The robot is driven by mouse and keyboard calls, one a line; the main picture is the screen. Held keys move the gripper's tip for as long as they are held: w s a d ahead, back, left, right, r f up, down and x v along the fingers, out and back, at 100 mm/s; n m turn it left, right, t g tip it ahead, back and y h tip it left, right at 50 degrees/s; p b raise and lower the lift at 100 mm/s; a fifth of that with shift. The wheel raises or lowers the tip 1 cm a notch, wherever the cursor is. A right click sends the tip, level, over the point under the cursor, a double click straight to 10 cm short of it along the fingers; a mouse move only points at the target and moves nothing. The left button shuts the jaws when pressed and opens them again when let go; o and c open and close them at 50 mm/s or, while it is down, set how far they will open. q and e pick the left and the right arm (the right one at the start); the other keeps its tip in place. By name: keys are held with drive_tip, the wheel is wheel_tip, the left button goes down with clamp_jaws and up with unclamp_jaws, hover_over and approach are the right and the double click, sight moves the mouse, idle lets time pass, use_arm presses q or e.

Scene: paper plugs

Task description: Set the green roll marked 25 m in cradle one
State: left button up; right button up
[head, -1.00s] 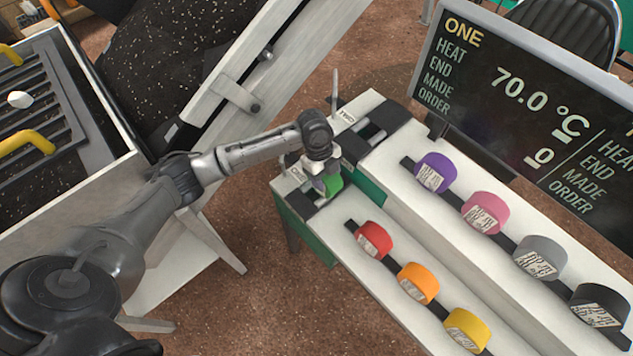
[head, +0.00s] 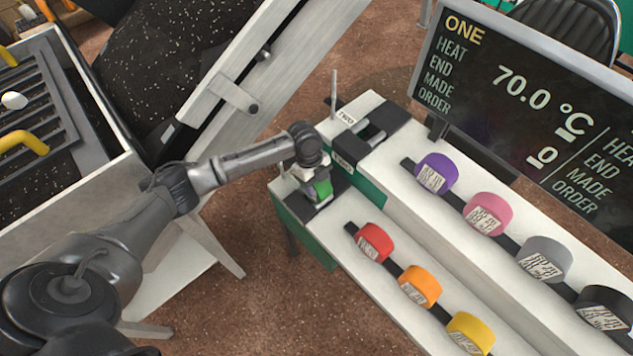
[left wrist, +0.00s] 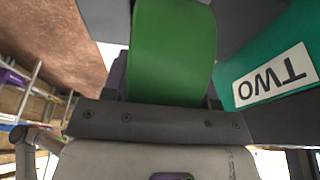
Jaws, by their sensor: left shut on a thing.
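The green roll (head: 321,189) is at the left end of the lower step, at the dark cradle there (head: 308,208). It also fills the upper middle of the left wrist view (left wrist: 172,50). My left gripper (head: 313,176) is shut on it from above. The hand hides much of the cradle, and I cannot tell whether the roll touches its bottom. No 25 m mark is readable on the roll. A second cradle (head: 378,127), marked TWO, is empty on the upper step. My right gripper is not in view.
Red (head: 374,242), orange (head: 419,287) and yellow (head: 470,332) rolls stand along the lower step. Purple (head: 437,173), pink, grey and black rolls line the upper step. A display board (head: 530,100) stands behind. A thin upright rod (head: 333,95) rises by the second cradle.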

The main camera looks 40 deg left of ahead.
use_arm(q)
drive_tip(key=shift+f, duration=0.1)
drive_tip(key=o, duration=1)
